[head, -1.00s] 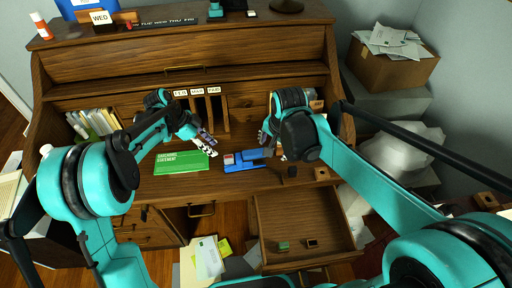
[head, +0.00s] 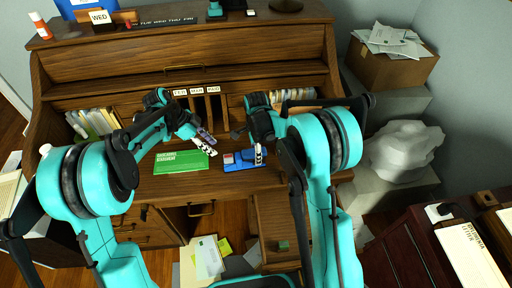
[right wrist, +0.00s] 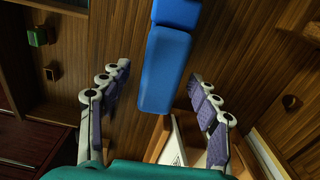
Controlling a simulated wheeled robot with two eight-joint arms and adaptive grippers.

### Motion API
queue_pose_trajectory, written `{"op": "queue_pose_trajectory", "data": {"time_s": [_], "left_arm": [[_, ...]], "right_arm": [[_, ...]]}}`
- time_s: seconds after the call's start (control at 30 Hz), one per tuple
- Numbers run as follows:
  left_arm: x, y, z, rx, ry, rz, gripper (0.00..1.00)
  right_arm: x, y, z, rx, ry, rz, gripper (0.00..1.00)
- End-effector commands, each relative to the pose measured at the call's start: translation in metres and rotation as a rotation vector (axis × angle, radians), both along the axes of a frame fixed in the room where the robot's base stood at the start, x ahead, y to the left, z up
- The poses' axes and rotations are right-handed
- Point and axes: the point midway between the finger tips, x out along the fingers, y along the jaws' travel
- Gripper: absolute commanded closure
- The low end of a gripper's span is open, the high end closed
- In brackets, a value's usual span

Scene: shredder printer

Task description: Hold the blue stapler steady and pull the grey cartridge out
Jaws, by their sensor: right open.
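The blue stapler (head: 240,162) lies on the desk's writing surface, to the right of a green booklet. In the right wrist view a long blue body of the stapler (right wrist: 165,70) reaches down between the two fingers. My right gripper (head: 248,146) is over the stapler's right part. It is open (right wrist: 160,74), with a gap on each side of the blue body. My left gripper (head: 207,141) hangs above the green booklet, left of the stapler; its fingers look apart and empty. I cannot make out the grey cartridge in either view.
The green booklet (head: 182,161) lies left of the stapler. An open drawer (head: 272,215) below holds a small green block (head: 282,246). Pigeonholes with label cards (head: 196,92) stand behind. A box of papers (head: 388,62) is at the right.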

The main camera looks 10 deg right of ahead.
Motion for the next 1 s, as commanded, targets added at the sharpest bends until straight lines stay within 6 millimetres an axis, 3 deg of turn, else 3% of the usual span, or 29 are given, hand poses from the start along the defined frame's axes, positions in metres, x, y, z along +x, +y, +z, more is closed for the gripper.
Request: {"op": "queue_pose_trajectory", "data": {"time_s": [0.3,0.67,0.9,0.97,1.0], "left_arm": [[0.0,0.0,0.0,0.0,0.0,0.0,0.66],[0.0,0.0,0.0,0.0,0.0,0.0,0.66],[0.0,0.0,0.0,0.0,0.0,0.0,0.66],[0.0,0.0,0.0,0.0,0.0,0.0,0.66],[0.0,0.0,0.0,0.001,0.0,0.0,0.55]], "right_arm": [[0.0,0.0,-0.042,0.0,-0.001,0.001,0.38],[0.0,0.0,-0.048,0.0,-0.001,0.002,0.38],[0.0,0.0,-0.048,0.0,-0.001,0.002,0.99],[0.0,0.0,-0.048,0.0,-0.001,0.002,1.0],[0.0,0.0,-0.048,0.0,-0.001,0.002,1.0]]}}
